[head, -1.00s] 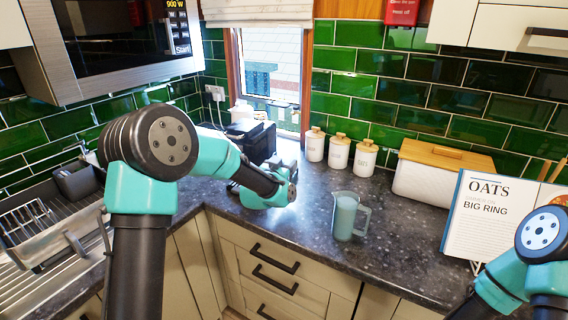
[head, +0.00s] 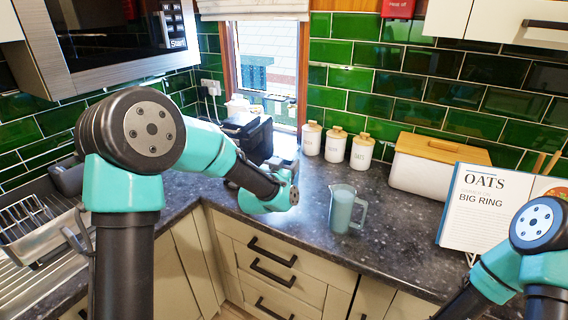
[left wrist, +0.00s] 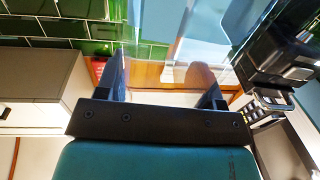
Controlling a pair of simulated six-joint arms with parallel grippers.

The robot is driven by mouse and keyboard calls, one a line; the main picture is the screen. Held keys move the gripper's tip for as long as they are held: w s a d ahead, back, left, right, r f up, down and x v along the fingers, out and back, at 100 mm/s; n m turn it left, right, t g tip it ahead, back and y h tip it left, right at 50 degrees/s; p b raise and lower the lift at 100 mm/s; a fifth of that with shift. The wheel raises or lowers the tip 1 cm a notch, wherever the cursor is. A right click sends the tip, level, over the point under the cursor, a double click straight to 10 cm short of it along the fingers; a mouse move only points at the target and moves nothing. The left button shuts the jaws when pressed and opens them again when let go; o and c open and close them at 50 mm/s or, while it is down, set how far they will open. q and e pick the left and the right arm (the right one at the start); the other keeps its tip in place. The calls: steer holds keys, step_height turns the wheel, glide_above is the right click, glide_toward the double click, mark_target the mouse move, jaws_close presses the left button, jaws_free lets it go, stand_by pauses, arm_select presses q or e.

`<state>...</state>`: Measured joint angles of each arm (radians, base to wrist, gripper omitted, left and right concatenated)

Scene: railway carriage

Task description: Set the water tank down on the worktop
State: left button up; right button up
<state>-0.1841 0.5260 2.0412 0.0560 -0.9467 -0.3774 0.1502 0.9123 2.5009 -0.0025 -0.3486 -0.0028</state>
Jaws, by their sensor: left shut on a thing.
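In the left wrist view, the clear, pale-blue water tank (left wrist: 185,35) fills the upper middle, beyond the fingers. My left gripper (left wrist: 160,78) is shut on it, with one dark finger on each side. In the head view, my left gripper (head: 284,170) is over the back of the dark worktop (head: 310,240), near the corner by the window. My own wrist hides most of it there, and the tank cannot be made out clearly. Whether the tank touches the worktop cannot be told. My right arm is at the lower right, but its gripper is outside the picture.
A jug (head: 347,210) stands right of my left wrist. A black machine (head: 247,138) stands behind the wrist. White canisters (head: 336,146), a bread bin (head: 430,175) and a recipe book (head: 485,210) line the back and right. The sink is left. Worktop around the jug is clear.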

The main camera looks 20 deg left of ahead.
arm_select(q)
steer(key=shift+f, duration=3.45)
steer(key=o, duration=1.7)
steer(key=shift+c, duration=0.2)
steer(key=shift+f, duration=0.1)
